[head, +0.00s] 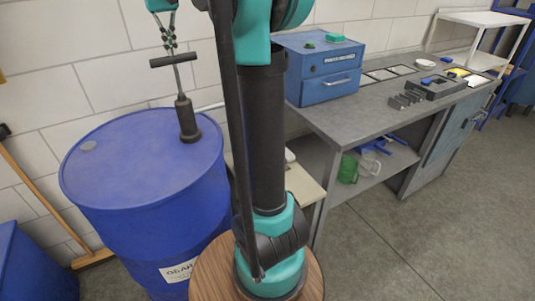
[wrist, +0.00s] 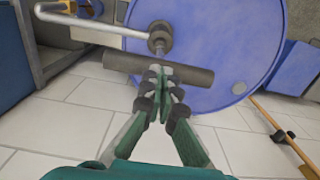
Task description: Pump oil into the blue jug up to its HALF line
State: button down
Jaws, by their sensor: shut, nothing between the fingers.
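The blue oil drum (head: 140,160) stands at the left, with a dark hand pump (head: 187,118) on its lid. The pump's T-handle (head: 173,60) is raised on a thin rod. My gripper (head: 169,46) is just above the handle. In the wrist view, my gripper (wrist: 160,78) is shut and empty, its fingertips at the middle of the handle bar (wrist: 190,75); I cannot tell whether they touch it. A pale spout pipe (wrist: 85,24) runs from the pump. I cannot make out the blue jug or its HALF line; my arm hides the spout's end in the head view.
A grey workbench (head: 375,105) with a blue cabinet (head: 330,85) stands at the right. A long-handled broom (head: 40,200) leans left of the drum. The floor at front right is clear.

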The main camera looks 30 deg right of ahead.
aim_at(174, 61)
jog(key=shift+f, duration=3.3)
jog(key=shift+r, duration=5.6)
jog(key=shift+f, duration=1.7)
jog(key=shift+r, duration=1.7)
jog(key=shift+r, duration=2.55)
